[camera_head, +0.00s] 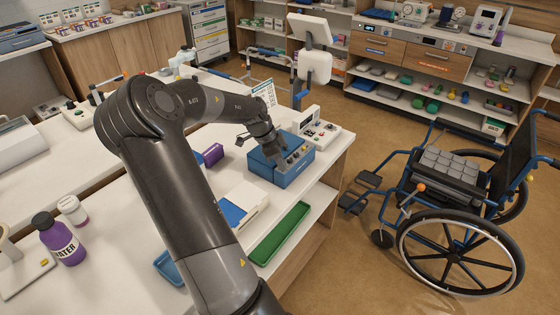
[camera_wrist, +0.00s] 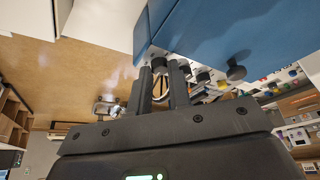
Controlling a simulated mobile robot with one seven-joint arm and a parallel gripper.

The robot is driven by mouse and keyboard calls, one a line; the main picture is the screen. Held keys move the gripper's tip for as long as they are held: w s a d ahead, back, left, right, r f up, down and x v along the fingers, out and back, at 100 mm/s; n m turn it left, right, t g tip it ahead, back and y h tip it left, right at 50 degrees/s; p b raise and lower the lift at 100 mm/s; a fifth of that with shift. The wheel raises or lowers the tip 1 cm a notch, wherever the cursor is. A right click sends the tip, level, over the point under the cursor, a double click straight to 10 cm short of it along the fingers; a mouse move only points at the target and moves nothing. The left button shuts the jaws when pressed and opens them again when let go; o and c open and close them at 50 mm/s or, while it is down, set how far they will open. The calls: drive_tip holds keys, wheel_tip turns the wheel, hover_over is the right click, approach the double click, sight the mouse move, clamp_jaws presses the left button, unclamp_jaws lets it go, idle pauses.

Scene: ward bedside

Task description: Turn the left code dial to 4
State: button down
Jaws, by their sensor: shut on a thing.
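A blue box (camera_head: 284,175) stands near the right end of the white counter, with a row of dials on its sloped grey panel. My gripper (camera_head: 272,153) reaches down to the left part of that panel and hides the dial there. In the wrist view, my gripper (camera_wrist: 161,68) has its two dark fingers on either side of a dark round dial (camera_wrist: 159,64), shut on it. It appears to be the left code dial. The blue box (camera_wrist: 215,30) fills the top of that view. A dark knob (camera_wrist: 235,70) sticks out to the right, apart from the fingers. Dial markings are too small to read.
A white device with buttons (camera_head: 318,130) stands just behind the box. A wheelchair (camera_head: 455,215) stands on the floor to the right.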

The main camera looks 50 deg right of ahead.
drive_tip(key=shift+f, duration=0.1)
drive_tip(key=c, duration=1.6)
unclamp_jaws()
drive_tip(key=v, duration=1)
drive_tip(key=shift+r, duration=0.4)
drive_tip(key=shift+w+a, duration=0.1)
drive_tip(key=shift+a, duration=0.05)
